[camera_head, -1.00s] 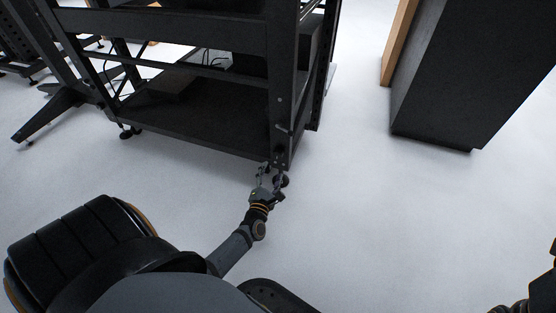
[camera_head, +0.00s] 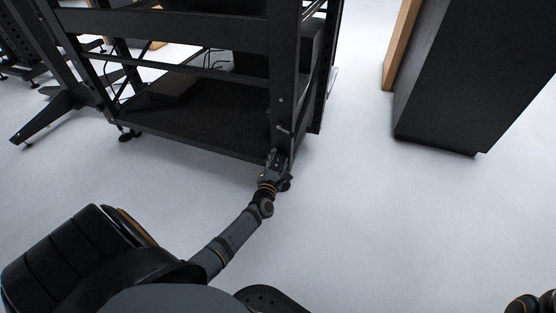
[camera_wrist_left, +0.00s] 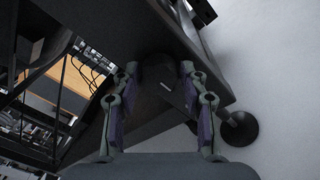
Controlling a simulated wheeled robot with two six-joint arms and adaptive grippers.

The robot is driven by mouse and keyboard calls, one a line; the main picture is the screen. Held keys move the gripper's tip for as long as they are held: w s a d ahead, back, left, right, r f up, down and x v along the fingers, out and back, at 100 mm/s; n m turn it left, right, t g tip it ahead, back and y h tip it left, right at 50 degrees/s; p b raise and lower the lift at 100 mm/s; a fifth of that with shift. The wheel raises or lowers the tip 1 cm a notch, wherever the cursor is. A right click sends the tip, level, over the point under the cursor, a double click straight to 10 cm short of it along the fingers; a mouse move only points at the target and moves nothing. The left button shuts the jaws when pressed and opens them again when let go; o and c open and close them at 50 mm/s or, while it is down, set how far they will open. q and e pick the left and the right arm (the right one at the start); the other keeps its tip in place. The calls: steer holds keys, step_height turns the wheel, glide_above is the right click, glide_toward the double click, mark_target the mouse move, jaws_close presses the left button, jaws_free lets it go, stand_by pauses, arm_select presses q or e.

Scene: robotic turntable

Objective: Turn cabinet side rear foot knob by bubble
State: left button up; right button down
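The black cabinet frame (camera_head: 190,125) stands ahead, its near corner post (camera_head: 283,75) running down to the floor. My left gripper (camera_head: 276,157) is at the foot of this post, with its fingers partly lost against the dark metal. In the left wrist view, its two fingers (camera_wrist_left: 160,72) are spread apart on either side of a dark rounded shape under the frame; I cannot tell whether they touch it. A round black foot pad (camera_wrist_left: 240,131) rests on the floor right of the fingers. No bubble level can be made out. My right gripper is out of view.
A dark box-like cabinet (camera_head: 455,80) with a wooden side stands to the right. Pale open floor (camera_head: 370,220) lies between and in front. A splayed black leg (camera_head: 45,118) reaches out at the left. Part of my right arm shows in the bottom right corner.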

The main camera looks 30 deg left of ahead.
arm_select(q)
steer(key=c, duration=0.6)
steer(key=shift+c, duration=0.2)
